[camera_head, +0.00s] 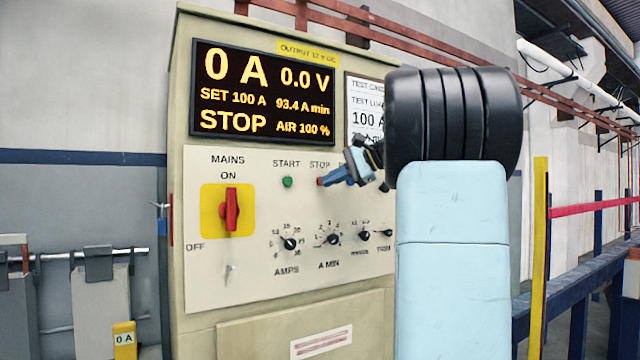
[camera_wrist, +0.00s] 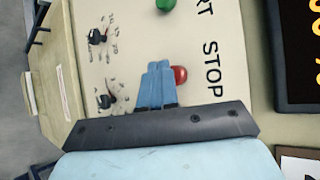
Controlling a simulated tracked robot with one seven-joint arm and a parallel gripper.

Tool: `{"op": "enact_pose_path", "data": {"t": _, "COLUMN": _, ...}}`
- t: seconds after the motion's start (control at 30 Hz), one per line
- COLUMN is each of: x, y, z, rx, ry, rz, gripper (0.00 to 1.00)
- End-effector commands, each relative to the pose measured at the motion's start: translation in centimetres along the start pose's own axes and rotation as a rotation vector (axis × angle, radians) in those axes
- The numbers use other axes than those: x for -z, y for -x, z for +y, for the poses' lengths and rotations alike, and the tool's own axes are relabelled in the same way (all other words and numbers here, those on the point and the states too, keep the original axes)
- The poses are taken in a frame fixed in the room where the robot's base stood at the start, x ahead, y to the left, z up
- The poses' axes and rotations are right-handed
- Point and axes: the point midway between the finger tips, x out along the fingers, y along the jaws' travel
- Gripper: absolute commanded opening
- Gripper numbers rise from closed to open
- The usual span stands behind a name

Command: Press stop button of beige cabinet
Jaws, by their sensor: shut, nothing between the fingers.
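The beige cabinet (camera_head: 182,250) stands in front of me. Its display (camera_head: 262,92) reads 0 A, 0.0 V, SET 100 A and STOP. The red stop button (camera_wrist: 180,75) sits under its STOP label. In the wrist view my gripper (camera_wrist: 158,66) has its blue fingers shut together with nothing between them, and the tips are right beside the button, overlapping its left edge. In the head view my gripper (camera_head: 322,182) reaches in from the right and its tips cover most of the button. I cannot tell whether they touch it. The green start button (camera_head: 287,182) is to the left.
The red mains switch (camera_head: 231,210) on its yellow plate points to ON. Several black knobs (camera_head: 290,244) sit below the buttons. A white paper sheet (camera_head: 366,100) is right of the display. A blue rail with a yellow post (camera_head: 540,250) stands at the right.

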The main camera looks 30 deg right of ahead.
Motion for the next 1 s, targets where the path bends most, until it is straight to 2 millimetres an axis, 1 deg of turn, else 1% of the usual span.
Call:
{"op": "enact_pose_path", "data": {"t": 0.53, "x": -0.4, "y": 0.6, "z": 0.4, "rx": 0.001, "ry": 0.001, "rz": 0.001, "gripper": 0.0}}
{"op": "enact_pose_path", "data": {"t": 1.0, "x": -2.2, "y": 3.1, "z": 2.2, "rx": 0.001, "ry": 0.0, "rz": 0.002, "gripper": 0.0}}
